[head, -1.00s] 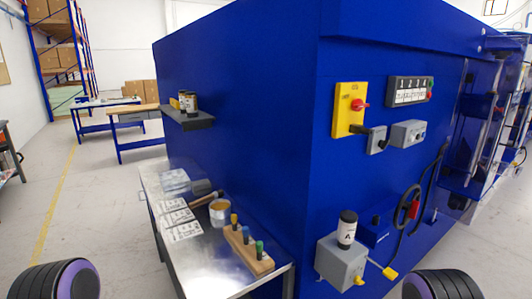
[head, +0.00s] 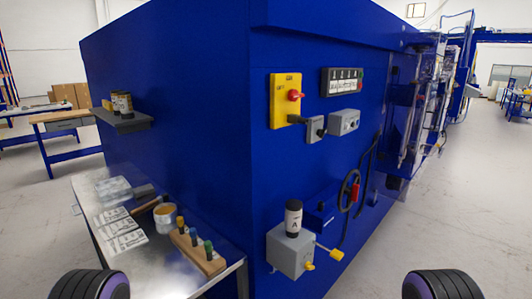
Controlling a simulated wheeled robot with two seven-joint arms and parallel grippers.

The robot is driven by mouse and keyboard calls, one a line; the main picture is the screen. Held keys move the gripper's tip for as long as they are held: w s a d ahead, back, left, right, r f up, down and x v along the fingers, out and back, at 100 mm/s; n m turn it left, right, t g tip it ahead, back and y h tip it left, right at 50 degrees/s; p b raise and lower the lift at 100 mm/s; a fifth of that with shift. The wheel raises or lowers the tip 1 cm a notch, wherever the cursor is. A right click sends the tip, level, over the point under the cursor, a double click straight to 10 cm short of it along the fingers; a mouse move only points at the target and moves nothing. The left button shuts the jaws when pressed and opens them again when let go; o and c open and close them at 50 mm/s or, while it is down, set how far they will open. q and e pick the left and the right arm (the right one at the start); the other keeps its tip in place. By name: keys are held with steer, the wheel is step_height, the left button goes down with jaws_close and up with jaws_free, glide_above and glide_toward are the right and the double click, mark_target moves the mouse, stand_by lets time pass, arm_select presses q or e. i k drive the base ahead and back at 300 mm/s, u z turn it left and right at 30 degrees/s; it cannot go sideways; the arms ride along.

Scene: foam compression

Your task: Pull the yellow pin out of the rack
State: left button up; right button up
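A wooden rack (head: 212,266) stands on the metal bench at the lower left of the blue machine. Several pins with coloured tops stand upright in it in a row. The yellow pin (head: 180,223) is at the far left end of the row, its lower part inside the rack. A blue pin (head: 194,237) and a green pin (head: 208,248) stand to its right. Only dark rounded parts of my arms show at the bottom left and bottom right, away from the rack. Neither gripper is in view.
The metal bench (head: 160,270) also holds a tin (head: 165,217), papers (head: 122,232) and a clear box. The blue machine (head: 180,110) rises behind it. A grey box (head: 288,258) with a black-capped bottle (head: 293,218) and yellow-tipped lever juts out right of the rack. Floor is free at right.

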mark_target(180, 221)
steer(key=z, duration=1.95)
steer(key=k, duration=2.1)
steer(key=u, duration=1.15)
steer(key=i, duration=1)
